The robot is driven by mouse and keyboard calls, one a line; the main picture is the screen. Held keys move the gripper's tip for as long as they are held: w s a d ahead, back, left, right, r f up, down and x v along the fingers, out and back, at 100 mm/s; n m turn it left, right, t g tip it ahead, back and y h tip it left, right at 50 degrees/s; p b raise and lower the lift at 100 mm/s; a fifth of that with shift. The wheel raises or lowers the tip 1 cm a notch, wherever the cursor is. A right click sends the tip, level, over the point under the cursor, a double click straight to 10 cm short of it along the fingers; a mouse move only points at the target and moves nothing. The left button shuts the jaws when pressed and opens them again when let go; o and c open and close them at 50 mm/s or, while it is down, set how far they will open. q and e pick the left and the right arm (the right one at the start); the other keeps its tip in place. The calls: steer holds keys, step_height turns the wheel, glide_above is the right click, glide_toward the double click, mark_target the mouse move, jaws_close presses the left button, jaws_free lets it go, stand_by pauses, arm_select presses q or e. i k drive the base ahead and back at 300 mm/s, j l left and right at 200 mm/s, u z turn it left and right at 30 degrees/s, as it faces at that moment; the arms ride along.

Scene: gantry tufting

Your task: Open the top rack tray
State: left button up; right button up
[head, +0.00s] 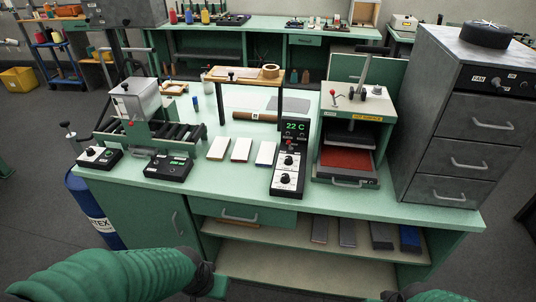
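A grey metal rack unit (422,105) stands at the right end of the green bench. Its front has three stacked trays, each with a bar handle, and all look shut. The top tray (470,112) has its handle (492,125) below a dark panel marked FAN. My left gripper (207,280) is low in front of the bench, left of centre, far from the rack. My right gripper (408,294) is at the bottom edge, in front of the bench and below the rack, mostly cut off. Neither gripper's fingers show clearly; nothing is seen held.
The bench (385,206) carries a control box (290,158) reading 22 C, a green press (353,135) left of the rack, and a roller machine (150,115). A dark round object (486,35) sits on the rack. A blue drum (92,210) stands at left.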

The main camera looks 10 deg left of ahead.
mark_target(467, 114)
steer(key=i+z, duration=0.1)
steer(key=z, duration=0.65)
steer(key=i+z, duration=0.15)
steer(key=z, duration=0.25)
